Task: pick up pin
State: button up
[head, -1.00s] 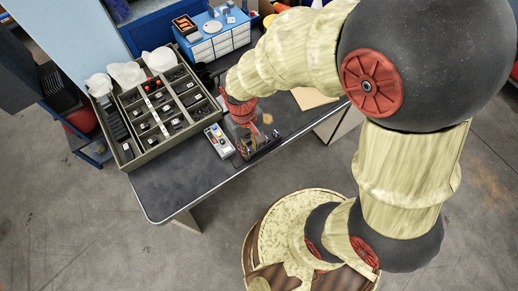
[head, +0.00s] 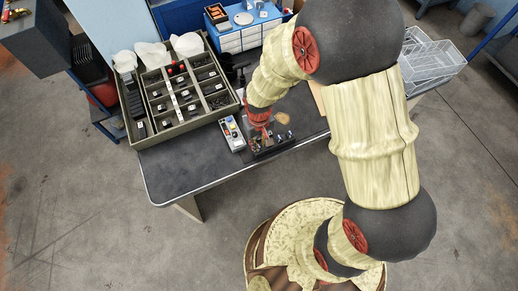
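My gripper (head: 263,128) is low over the dark table, at the small black tray (head: 286,144) near the table's front edge. The tray holds several small items, too small to tell apart. I cannot make out a pin among them. The gripper's fingers are small and partly hidden by the wrist, so I cannot tell whether they are open, shut or holding anything.
A small grey box with coloured buttons (head: 232,133) lies just left of the tray. A large compartmented case (head: 163,135) stands further left. A blue and white drawer unit (head: 240,39) is behind. The table's front left (head: 180,170) is clear. A wire basket (head: 432,62) is at the right.

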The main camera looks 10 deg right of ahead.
jog(key=shift+f, duration=0.65)
jog(key=shift+c, duration=0.8)
jog(key=c, duration=0.4)
jog(key=shift+r, duration=0.15)
